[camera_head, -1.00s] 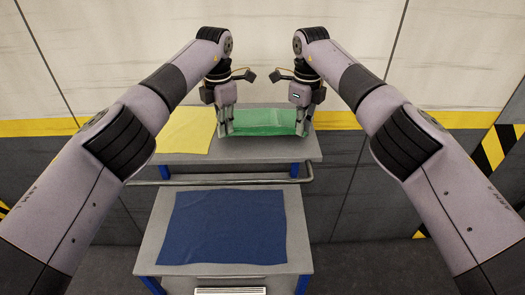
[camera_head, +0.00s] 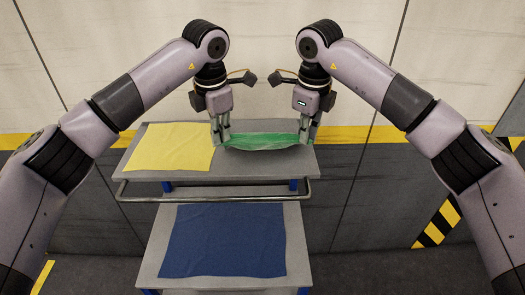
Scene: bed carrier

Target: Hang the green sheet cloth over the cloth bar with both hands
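The green sheet cloth (camera_head: 262,141) hangs stretched between my two grippers at the right of the upper grey shelf, sagging a little in the middle. My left gripper (camera_head: 222,142) points down and is shut on its left end. My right gripper (camera_head: 306,141) points down and is shut on its right end. Whether the cloth's lower edge touches the shelf is hard to tell. The cloth bar (camera_head: 215,198) is a grey metal rail along the front of the upper shelf, nearer than the cloth, and looks bare.
A yellow cloth (camera_head: 168,147) lies flat on the left of the upper shelf (camera_head: 240,172). A blue cloth (camera_head: 226,240) lies flat on the lower, nearer shelf (camera_head: 152,262). A wall with a yellow stripe (camera_head: 355,134) stands behind. The floor at right is clear.

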